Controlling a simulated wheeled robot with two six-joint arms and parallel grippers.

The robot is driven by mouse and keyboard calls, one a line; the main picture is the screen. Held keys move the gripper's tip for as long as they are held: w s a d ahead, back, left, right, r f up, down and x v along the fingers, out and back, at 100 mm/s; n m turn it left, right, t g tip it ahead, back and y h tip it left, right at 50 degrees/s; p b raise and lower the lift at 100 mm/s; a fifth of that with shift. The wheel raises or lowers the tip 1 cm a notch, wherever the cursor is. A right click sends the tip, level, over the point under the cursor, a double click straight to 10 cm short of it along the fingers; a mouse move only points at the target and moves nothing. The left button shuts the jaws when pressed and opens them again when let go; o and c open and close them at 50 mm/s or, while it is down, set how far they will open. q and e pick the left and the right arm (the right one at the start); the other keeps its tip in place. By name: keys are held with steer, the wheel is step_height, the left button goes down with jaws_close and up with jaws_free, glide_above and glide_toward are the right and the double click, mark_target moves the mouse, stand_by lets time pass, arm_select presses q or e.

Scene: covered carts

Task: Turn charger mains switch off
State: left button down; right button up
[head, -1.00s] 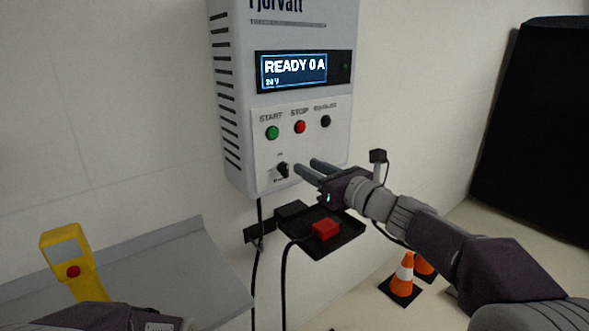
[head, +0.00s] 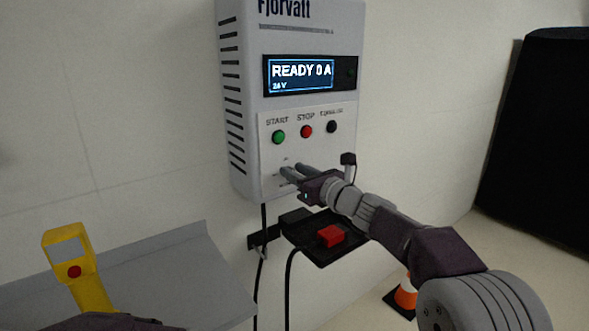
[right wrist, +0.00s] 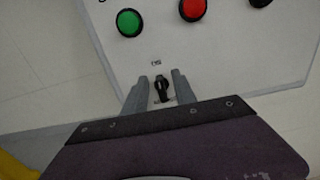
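The charger (head: 345,185) is a pale wall box whose display reads "READY 0 A, 24 V". Green, red and black buttons sit above its mains switch, a small black knob that shows in the right wrist view (right wrist: 161,88). My right gripper (head: 285,171) is at the panel's lower part and hides most of the knob in the head view. In the right wrist view its fingers (right wrist: 161,82) are open, one on each side of the knob, with narrow gaps. Only a dark part of my left arm shows at the bottom left; its fingers are hidden.
A yellow handheld device (head: 90,293) with a red button stands at the left, before a grey sloped panel (head: 170,270). A black tray (head: 345,250) with a red connector (head: 330,236) is below the charger. An orange cone (head: 405,297) and a dark covered shape (head: 540,140) are at the right.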

steer(key=shift+w+a+r, duration=0.1)
steer(key=shift+w+a, duration=0.05)
steer(key=shift+a, duration=0.1)
jaws_close()
steer(key=n+b, duration=0.4)
steer(key=n, duration=0.2)
steer(key=a+f+n+b, duration=0.1)
steer(key=n+b, duration=0.4)
steer(key=n, duration=0.1)
steer(key=s+f+n+b, duration=0.1)
steer(key=n+b, duration=0.4)
steer(key=shift+a+n, duration=0.2)
steer(key=shift+n, duration=0.2)
stand_by(0.6)
jaws_free()
